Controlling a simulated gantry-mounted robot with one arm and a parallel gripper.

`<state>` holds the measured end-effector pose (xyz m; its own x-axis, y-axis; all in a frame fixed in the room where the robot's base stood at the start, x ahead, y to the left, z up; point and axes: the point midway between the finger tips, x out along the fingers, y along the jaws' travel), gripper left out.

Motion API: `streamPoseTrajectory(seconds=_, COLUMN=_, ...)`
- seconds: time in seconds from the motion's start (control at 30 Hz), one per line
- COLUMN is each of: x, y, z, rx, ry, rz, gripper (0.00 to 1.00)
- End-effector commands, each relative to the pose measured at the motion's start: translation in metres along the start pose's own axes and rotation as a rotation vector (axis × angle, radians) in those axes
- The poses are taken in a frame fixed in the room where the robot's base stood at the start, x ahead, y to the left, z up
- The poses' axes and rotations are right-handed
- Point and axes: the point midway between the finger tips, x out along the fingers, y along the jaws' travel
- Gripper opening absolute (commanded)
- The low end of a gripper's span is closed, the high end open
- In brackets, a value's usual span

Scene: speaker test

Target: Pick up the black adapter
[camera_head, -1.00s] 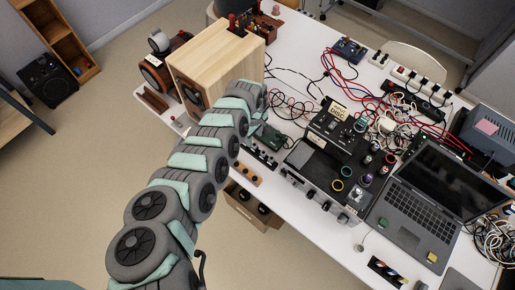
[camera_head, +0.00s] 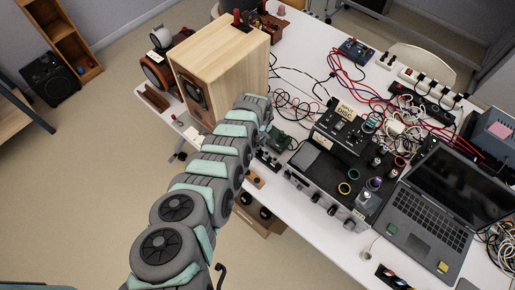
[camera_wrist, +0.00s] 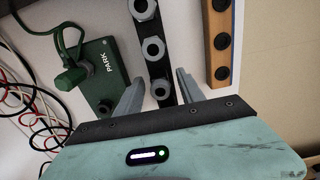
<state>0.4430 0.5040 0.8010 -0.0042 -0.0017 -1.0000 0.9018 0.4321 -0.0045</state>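A black bar with grey hex-nut fittings (camera_wrist: 155,52), which fits the black adapter, lies on the white table in the wrist view. In the head view it shows in part (camera_head: 268,159), beside the end of my arm. My gripper (camera_wrist: 160,78) is open, with one grey finger on each side of the bar's near end. I cannot tell whether the fingers touch it or how high they are above the table. My gripper is hidden behind my arm in the head view.
A green box marked PARK (camera_wrist: 100,70) lies close left of the bar; a wooden strip with black knobs (camera_wrist: 221,40) lies to its right near the table edge. Cables (camera_wrist: 35,105) tangle at the left. A wooden speaker (camera_head: 225,70) and black amplifier (camera_head: 325,175) flank this area.

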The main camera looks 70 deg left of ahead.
Motion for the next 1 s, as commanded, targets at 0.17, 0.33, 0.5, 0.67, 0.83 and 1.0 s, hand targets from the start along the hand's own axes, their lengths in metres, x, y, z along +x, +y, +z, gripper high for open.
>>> streamPoseTrajectory(seconds=0.17, x=-0.0001, y=-0.0002, z=-0.0001, rx=0.000, ry=0.000, rz=0.000, gripper=0.30)
streamPoseTrajectory(seconds=0.33, x=0.0000, y=-0.0003, z=0.0000, rx=0.000, ry=0.000, rz=-0.001, gripper=0.16)
streamPoseTrajectory(seconds=0.5, x=0.0000, y=-0.0003, z=0.0000, rx=0.000, ry=0.000, rz=-0.001, gripper=0.02)
streamPoseTrajectory(seconds=0.67, x=0.0001, y=-0.0004, z=0.0000, rx=0.000, ry=0.000, rz=-0.001, gripper=0.00)
streamPoseTrajectory(seconds=0.83, x=0.0001, y=-0.0004, z=0.0000, rx=0.000, ry=0.000, rz=-0.001, gripper=0.00)
streamPoseTrajectory(seconds=1.0, x=-0.0003, y=-0.0004, z=-0.0001, rx=0.000, ry=0.000, rz=-0.001, gripper=0.00)
